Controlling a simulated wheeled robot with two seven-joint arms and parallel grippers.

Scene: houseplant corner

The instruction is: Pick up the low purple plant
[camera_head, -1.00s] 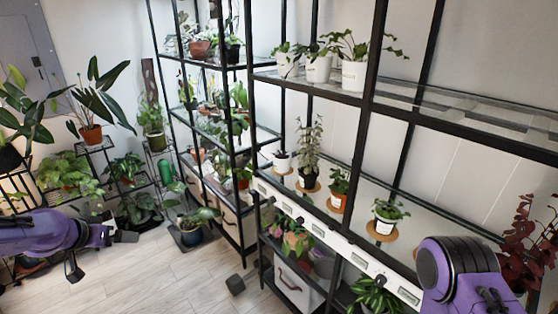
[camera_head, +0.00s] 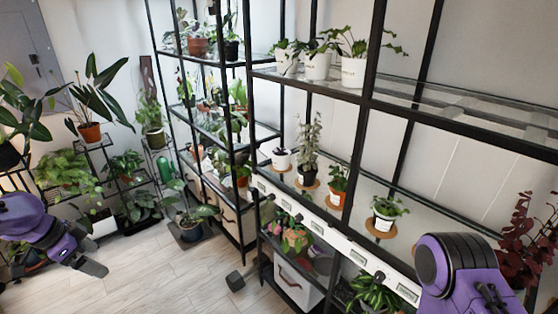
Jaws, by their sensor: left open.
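The low plant (camera_head: 281,158) that best fits the task sits in a small white pot at the left end of the middle shelf's row. Its leaves look dark, perhaps purplish, but are too small to tell surely. It stands on a round wooden coaster. My left gripper (camera_head: 90,246) is open and empty at the lower left, over the floor and far from this plant. Part of my right arm shows at the lower right; its gripper is out of view.
Beside it stand a taller plant in a dark pot (camera_head: 308,172), an orange-potted plant (camera_head: 338,196) and a white-potted plant (camera_head: 385,219). Black shelf posts (camera_head: 366,110) stand in front. A dark-red plant (camera_head: 528,250) is at the right. The wood floor (camera_head: 170,275) is mostly clear.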

